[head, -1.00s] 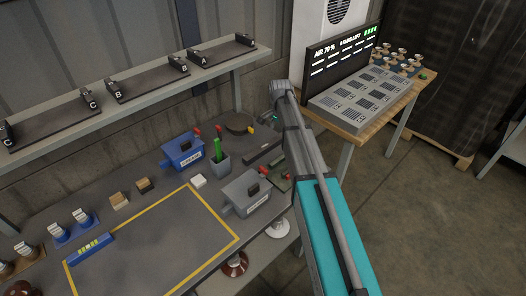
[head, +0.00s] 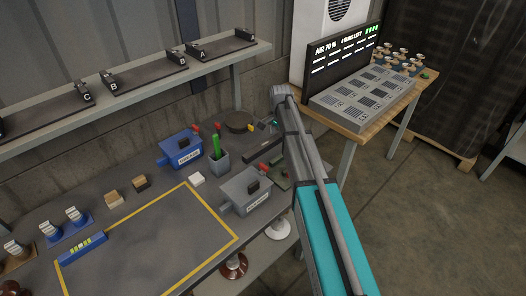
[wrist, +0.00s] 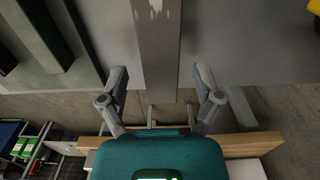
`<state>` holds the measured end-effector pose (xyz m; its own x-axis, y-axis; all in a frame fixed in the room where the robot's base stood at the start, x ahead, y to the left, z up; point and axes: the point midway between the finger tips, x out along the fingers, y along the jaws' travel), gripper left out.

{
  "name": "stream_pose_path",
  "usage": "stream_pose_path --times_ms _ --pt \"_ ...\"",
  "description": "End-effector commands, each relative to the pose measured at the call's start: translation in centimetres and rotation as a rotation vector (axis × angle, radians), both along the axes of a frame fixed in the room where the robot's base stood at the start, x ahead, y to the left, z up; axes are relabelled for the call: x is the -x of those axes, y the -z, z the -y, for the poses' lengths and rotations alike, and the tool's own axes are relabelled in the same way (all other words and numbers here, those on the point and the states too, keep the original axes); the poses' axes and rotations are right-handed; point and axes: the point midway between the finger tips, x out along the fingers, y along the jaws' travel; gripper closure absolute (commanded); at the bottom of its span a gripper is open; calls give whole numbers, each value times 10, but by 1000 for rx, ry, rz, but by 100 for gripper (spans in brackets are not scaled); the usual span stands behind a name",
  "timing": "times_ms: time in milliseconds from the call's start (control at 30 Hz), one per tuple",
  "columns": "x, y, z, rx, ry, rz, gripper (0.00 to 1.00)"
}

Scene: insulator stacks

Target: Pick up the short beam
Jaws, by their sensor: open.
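A grey, worn bar (wrist: 158,45), which looks like the short beam, runs down from the top edge of the wrist view. Its near end lies between the two fingers of my gripper (wrist: 160,75). The fingers stand apart on either side of it, with a gap on both sides, so I am open and not holding it. How far the fingertips are above the bar I cannot tell. In the head view a dark bar (head: 263,152) lies at the right end of the bench, partly hidden by my arm; it seems to be the same one. My fingers are hidden there.
A console (head: 362,92) stands on a wooden table at right. The yellow-outlined area is mostly clear.

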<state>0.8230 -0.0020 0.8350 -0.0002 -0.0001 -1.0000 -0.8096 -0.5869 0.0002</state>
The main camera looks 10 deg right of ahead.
Motion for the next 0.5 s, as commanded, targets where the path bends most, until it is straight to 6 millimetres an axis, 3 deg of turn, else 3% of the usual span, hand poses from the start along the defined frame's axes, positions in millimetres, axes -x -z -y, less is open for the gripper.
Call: stream_pose_path --times_ms 133,500 --pt "0 10 0 0 0 0 17" --pt "0 11 0 0 0 0 17"
